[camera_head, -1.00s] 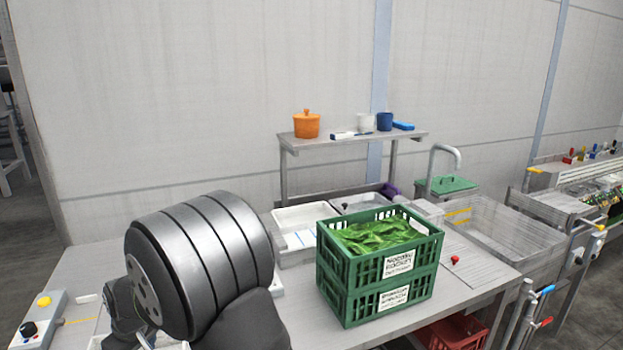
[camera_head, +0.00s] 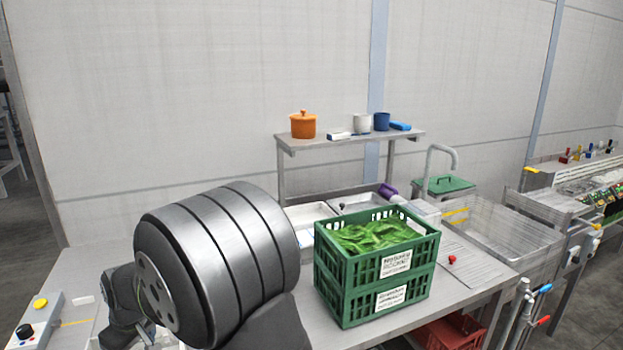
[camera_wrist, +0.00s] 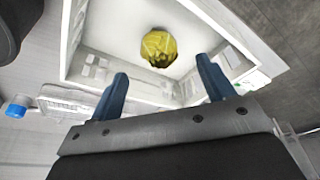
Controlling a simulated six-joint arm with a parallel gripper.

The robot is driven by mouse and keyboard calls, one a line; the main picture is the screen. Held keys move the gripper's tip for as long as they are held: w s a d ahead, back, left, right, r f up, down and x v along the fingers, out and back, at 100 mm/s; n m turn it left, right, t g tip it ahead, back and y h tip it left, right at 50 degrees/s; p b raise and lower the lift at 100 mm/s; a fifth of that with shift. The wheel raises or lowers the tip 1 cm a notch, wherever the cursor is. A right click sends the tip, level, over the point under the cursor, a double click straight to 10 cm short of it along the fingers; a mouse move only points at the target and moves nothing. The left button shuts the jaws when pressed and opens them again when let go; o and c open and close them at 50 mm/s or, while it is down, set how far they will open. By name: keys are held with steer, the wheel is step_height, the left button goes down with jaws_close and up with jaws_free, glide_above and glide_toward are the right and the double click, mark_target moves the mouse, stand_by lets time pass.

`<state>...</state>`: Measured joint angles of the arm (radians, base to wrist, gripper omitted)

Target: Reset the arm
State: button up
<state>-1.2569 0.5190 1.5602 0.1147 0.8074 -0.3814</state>
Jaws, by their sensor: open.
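My gripper (camera_wrist: 163,90) shows in the wrist view with its two blue fingers spread apart and nothing between them. It is over a white bin (camera_wrist: 105,35). A crumpled yellow thing (camera_wrist: 160,47) lies in the bin, ahead of the fingertips and apart from them. In the head view my arm's large grey joint fills the lower left, and the gripper itself cannot be made out there.
Green crates (camera_head: 372,292) of leafy greens (camera_head: 375,234) stand stacked on the steel table right of my arm. White trays (camera_head: 310,214) lie behind. A shelf behind holds an orange pot (camera_head: 303,126) and cups. A control box (camera_head: 38,322) sits at left.

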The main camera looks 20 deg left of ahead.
steer(key=v, duration=0.5)
steer(key=x, duration=1.2)
step_height(320, 180, up, 4)
steer(key=shift+r, duration=0.1)
steer(key=w+d+r, duration=0.7)
steer(key=w+d, duration=0.1)
steer(key=d, duration=0.1)
steer(key=w+a+f, duration=0.1)
steer(key=w+a, duration=0.1)
steer(key=w, duration=0.6)
steer(key=w+a+f, duration=0.1)
steer(key=w+a, duration=0.1)
steer(key=w, duration=0.6)
steer(key=s+a+f, duration=0.2)
steer(key=a, duration=0.1)
steer(key=s+a+f, duration=0.2)
steer(key=a, duration=0.2)
steer(key=s+a+f, duration=0.2)
steer(key=a+f, duration=0.1)
steer(key=shift+a, duration=0.2)
steer(key=shift+f, duration=0.7)
steer(key=shift+r, duration=0.1)
